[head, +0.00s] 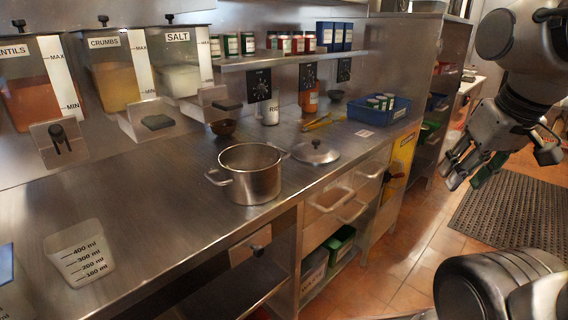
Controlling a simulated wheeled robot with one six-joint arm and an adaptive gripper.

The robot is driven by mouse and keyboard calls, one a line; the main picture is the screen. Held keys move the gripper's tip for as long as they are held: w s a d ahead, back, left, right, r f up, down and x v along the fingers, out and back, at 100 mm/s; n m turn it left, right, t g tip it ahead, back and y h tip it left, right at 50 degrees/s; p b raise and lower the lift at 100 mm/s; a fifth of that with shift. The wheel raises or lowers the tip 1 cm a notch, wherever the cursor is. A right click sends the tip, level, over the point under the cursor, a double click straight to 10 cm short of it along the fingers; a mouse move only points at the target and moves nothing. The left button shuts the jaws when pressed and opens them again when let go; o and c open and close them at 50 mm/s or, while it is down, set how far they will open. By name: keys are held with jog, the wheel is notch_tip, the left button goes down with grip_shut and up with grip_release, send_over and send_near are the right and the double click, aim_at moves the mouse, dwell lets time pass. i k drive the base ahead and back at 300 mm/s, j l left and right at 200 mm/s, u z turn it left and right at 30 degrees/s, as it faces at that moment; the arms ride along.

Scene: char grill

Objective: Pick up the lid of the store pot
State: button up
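The lid (316,152) is a round steel disc with a dark knob on top. It lies on the steel counter, just right of and behind the steel pot (251,174). The pot stands open, with two side handles, near the counter's front edge. My gripper (499,170) hangs at the right of the head view, over the floor beyond the counter's front edge and well apart from the lid. Its fingers look spread, with no lid or pot in them. Something green shows by the fingers, and I cannot tell whether it is behind them.
A measuring jug (79,253) stands at the front left of the counter (150,215). A small bowl (223,127), yellow tongs (318,123) and a blue crate (379,108) stand behind the pot and lid. Dispensers and a jar shelf (290,58) line the wall. A dark mat (510,212) lies on the floor.

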aim_at(315, 151)
jog(key=i+l+u, duration=0.35)
jog(key=i+l, duration=0.25)
jog(key=i+l+u, duration=0.2)
jog(key=l, duration=0.3)
jog(key=i+l+u, duration=0.15)
jog(key=l, duration=0.3)
jog(key=i, duration=0.1)
